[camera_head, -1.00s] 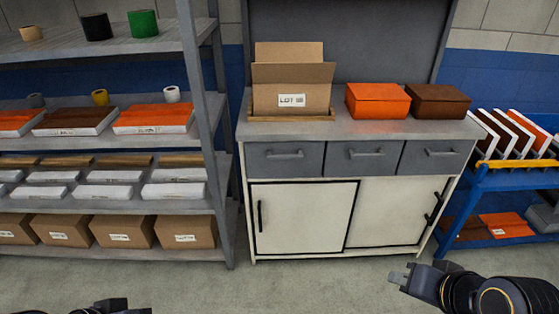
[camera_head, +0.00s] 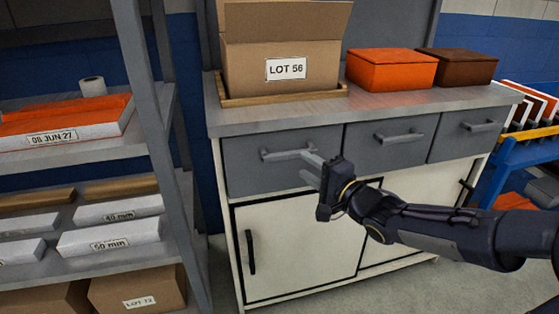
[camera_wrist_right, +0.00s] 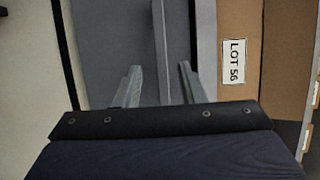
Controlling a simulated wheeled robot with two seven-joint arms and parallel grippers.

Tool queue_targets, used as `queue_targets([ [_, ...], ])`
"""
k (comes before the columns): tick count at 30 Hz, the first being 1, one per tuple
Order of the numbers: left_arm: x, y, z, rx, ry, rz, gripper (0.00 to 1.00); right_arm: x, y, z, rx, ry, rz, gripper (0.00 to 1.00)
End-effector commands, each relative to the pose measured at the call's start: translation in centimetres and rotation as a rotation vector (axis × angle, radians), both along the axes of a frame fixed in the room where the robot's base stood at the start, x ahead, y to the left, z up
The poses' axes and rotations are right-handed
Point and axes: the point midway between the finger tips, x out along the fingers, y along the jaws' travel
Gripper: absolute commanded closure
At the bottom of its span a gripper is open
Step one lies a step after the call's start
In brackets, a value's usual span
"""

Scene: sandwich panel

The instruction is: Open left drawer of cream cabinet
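The cream cabinet (camera_head: 300,248) has a grey left drawer (camera_head: 240,174) below its worktop, with a horizontal bar handle (camera_head: 285,154). The drawer front looks flush with the cabinet. My right gripper (camera_head: 307,166) is at the right end of this handle in the head view. In the right wrist view its two fingers (camera_wrist_right: 160,72) are spread apart, with the handle bar (camera_wrist_right: 159,45) showing between them. Whether the fingertips reach past the bar is hard to tell. My left gripper is out of view.
A cardboard box (camera_head: 250,64) in a tray, an orange box (camera_head: 391,72) and a brown box (camera_head: 456,68) stand on the worktop. A grey shelf unit (camera_head: 150,150) stands close at the left, and a blue cart (camera_head: 490,185) at the right.

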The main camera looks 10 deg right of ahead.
Motion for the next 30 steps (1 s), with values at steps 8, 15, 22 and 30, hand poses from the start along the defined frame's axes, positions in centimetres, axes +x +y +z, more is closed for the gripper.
queue_targets([
  [8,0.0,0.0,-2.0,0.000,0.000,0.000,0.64,3.9,1.9,-0.2,0.001,-0.002,0.002,0.64],
  [15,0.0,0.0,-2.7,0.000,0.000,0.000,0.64,6.2,2.9,0.0,-0.002,-0.001,-0.001,0.64],
  [22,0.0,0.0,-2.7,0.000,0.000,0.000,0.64,6.5,3.0,0.1,-0.003,0.001,-0.002,0.64],
  [30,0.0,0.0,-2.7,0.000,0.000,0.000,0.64,6.5,3.0,0.1,-0.003,0.001,-0.002,0.89],
])
